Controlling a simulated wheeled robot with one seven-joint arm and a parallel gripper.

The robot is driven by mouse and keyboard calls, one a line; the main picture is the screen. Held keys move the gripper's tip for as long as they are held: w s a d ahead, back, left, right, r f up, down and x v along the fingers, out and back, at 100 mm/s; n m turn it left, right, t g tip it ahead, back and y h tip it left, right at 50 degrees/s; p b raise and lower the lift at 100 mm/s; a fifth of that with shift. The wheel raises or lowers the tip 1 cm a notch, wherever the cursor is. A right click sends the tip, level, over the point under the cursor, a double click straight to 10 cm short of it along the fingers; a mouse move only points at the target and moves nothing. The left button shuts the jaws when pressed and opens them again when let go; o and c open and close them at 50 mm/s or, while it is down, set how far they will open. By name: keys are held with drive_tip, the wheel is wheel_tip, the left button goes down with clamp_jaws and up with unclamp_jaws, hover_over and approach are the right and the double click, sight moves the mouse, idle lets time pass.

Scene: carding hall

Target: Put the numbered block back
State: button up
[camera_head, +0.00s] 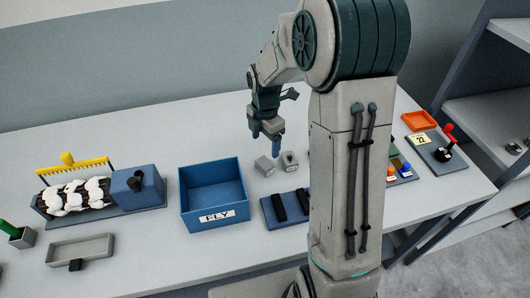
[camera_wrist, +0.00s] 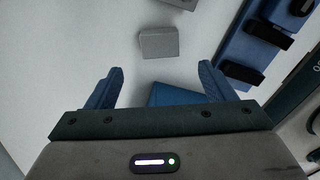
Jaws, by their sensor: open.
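Two small grey blocks lie on the table below my gripper (camera_head: 268,136) in the head view: a left block (camera_head: 263,166), turned at an angle, and a right block (camera_head: 289,164) with a small dark mark on top. No number can be read on either. In the wrist view my gripper (camera_wrist: 160,68) is open and empty, its blue fingers spread. One plain grey block (camera_wrist: 158,43) lies ahead of the fingertips, apart from them. Part of another grey thing (camera_wrist: 182,4) shows at the top edge. A blue base with black bars (camera_head: 269,214) stands nearby, partly hidden by my arm.
A blue open bin (camera_head: 213,207) labelled FLY stands left of the blocks. Further left are a blue device (camera_head: 137,188) with white tufts, and a grey tray (camera_head: 80,250). At right, a card marked 22 (camera_head: 421,139) and an orange tray (camera_head: 420,121) stand beyond my arm.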

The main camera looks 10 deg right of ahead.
drive_tip(key=s+r+m+t, duration=0.1)
drive_tip(key=s+r+m, duration=0.5)
drive_tip(key=s+m, duration=0.4)
drive_tip(key=s+r+m+t, duration=0.2)
drive_tip(key=s+r+m, duration=0.5)
drive_tip(key=s+m, duration=0.4)
drive_tip(key=shift+m, duration=0.7)
drive_tip(key=shift+s, duration=0.1)
